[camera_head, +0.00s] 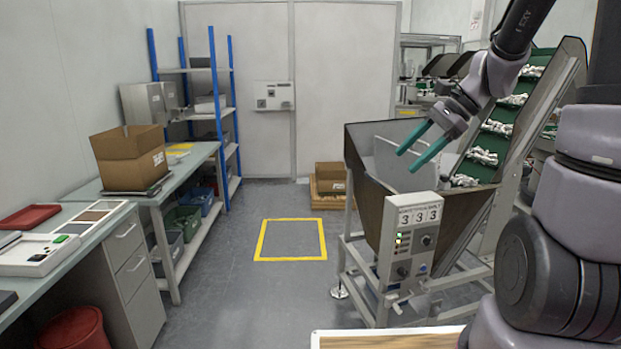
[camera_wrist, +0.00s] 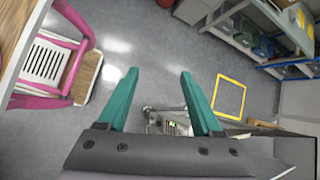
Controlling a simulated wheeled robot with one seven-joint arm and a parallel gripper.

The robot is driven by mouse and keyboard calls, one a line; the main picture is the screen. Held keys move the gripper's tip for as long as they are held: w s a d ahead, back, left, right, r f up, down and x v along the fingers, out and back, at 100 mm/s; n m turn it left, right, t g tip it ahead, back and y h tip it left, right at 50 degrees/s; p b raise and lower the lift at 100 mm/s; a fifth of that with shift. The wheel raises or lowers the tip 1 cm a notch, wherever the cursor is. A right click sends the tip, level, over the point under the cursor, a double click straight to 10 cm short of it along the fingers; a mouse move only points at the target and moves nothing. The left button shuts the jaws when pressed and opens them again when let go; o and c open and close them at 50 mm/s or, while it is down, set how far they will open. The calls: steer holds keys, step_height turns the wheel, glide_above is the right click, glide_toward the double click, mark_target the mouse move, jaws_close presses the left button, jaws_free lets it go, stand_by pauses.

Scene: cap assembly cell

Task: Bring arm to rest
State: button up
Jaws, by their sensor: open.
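My gripper (camera_head: 418,147) is at the upper right of the head view, held in the air in front of the hopper machine. Its two teal fingers are apart, with nothing between them. In the wrist view the fingers (camera_wrist: 160,88) also stand apart and empty, over grey floor. My arm comes down from the top right of the head view.
The hopper (camera_head: 372,195) with its green conveyor (camera_head: 488,143) stands below and behind my gripper, its control box (camera_head: 411,240) in front. Left are a bench with a cardboard box (camera_head: 131,160) and a blue-post shelf (camera_head: 213,95). A yellow floor square (camera_head: 291,258) lies empty. A pink-framed chair (camera_wrist: 50,65) shows in the wrist view.

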steer(key=s+d+r+n+t+h, duration=0.2)
steer(key=s+r+n+t+h, duration=0.3)
steer(key=s+r+n, duration=0.5)
steer(key=shift+s+d+r+t+h, duration=0.15)
steer(key=shift+s+t+h, duration=0.2)
steer(key=shift+s, duration=0.75)
stand_by(5.9)
